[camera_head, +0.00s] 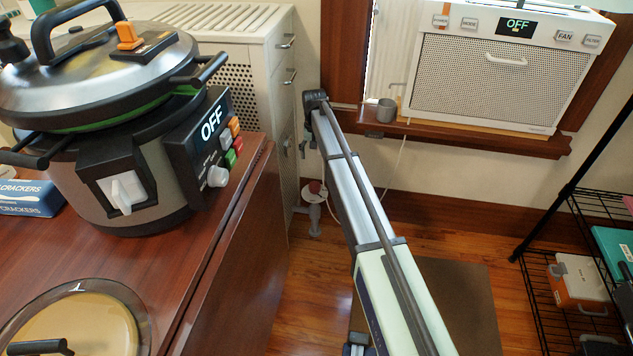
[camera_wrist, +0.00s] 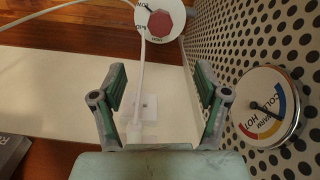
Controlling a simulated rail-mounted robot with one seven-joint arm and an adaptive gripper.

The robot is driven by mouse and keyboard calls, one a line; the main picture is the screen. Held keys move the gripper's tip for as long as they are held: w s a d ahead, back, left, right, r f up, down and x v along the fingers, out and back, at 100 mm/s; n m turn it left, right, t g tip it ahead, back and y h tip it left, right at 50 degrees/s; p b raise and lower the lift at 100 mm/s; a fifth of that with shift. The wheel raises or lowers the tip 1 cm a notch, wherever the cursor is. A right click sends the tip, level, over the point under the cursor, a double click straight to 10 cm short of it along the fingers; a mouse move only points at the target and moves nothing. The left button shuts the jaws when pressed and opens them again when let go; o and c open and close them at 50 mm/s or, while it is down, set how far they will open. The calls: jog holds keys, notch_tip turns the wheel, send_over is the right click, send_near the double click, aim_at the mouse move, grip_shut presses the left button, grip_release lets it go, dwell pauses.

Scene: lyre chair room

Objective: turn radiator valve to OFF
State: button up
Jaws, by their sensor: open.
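The radiator valve is a dark red faceted knob (camera_wrist: 160,22) on a round white dial (camera_wrist: 173,34), at the top centre of the wrist view. Its labels are too blurred to read surely. In the head view the red knob (camera_head: 314,187) shows low beside the white perforated radiator cover (camera_head: 285,135). My gripper (camera_wrist: 160,78) is open and empty, its two green-padded fingers spread. The knob lies beyond the fingertips in the wrist view, apart from them. In the head view my arm reaches toward the cover, and the gripper is mostly hidden.
A COLD-to-HOT gauge (camera_wrist: 268,108) sits on the perforated panel right of my gripper. A white cord (camera_wrist: 140,70) runs between the fingers in view. A wooden counter with a cooker (camera_head: 130,150) stands left. A wire shelf (camera_head: 560,290) stands right.

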aim_at(315, 185)
notch_tip(315, 185, down, 17)
jog(key=b, duration=0.4)
jog(key=shift+r, duration=0.1)
jog(key=c, duration=1.2)
